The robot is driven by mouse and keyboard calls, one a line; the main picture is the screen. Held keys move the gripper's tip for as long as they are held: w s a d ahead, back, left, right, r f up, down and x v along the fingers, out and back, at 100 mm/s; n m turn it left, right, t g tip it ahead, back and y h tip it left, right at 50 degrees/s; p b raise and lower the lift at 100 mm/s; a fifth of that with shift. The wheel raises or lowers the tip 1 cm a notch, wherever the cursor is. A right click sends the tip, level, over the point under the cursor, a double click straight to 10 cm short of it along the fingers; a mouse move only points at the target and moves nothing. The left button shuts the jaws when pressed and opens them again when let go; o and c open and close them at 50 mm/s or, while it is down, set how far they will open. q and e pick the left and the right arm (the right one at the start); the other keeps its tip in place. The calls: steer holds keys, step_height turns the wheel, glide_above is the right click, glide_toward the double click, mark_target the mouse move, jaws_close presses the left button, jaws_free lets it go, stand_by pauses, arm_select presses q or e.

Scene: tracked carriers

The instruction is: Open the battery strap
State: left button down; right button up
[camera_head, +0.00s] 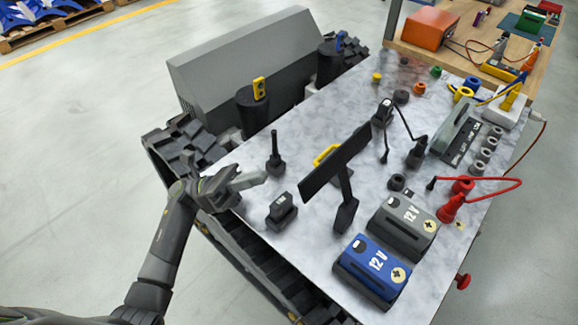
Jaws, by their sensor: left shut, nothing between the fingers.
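A blue 12 V battery (373,268) and a grey 12 V battery (404,225) sit side by side on the light marbled deck of a tracked carrier (318,262). A long black bar (335,162) on a dark post stands raised and tilted just left of the batteries. It may be the battery strap, but I cannot tell for sure; no strap clearly lies across the battery tops. My left gripper (258,178) is at the deck's left edge, shut and empty, apart from the bar and batteries. My right gripper is not in view.
A black block (282,211) and an upright black lever (275,155) stand near my left gripper. Red cable connectors (450,207) lie right of the batteries. A grey housing (240,75) stands behind, and a wooden bench (465,22) is at the back right.

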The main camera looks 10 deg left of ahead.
arm_select(q)
steer(key=p, duration=0.4)
glide_toward(335, 174)
step_height(335, 174, up, 3)
steer(key=w+d, duration=0.1)
steer(key=w, duration=0.1)
steer(key=shift+s+d+r, duration=0.1)
steer(key=shift+d+r, duration=0.1)
steer(key=shift+d, duration=0.45)
steer(key=shift+r, duration=0.1)
steer(key=shift+s+d+r+m+g+y+b, duration=0.3)
steer(key=shift+d+r+m+y, duration=0.05)
steer(key=shift+r+m+y, duration=0.2)
steer(key=shift+s+d+r+m+g+y+b, duration=0.3)
steer(key=shift+d+r+m+y, duration=0.1)
steer(key=shift+m+y, duration=0.15)
steer(key=shift+w, duration=0.1)
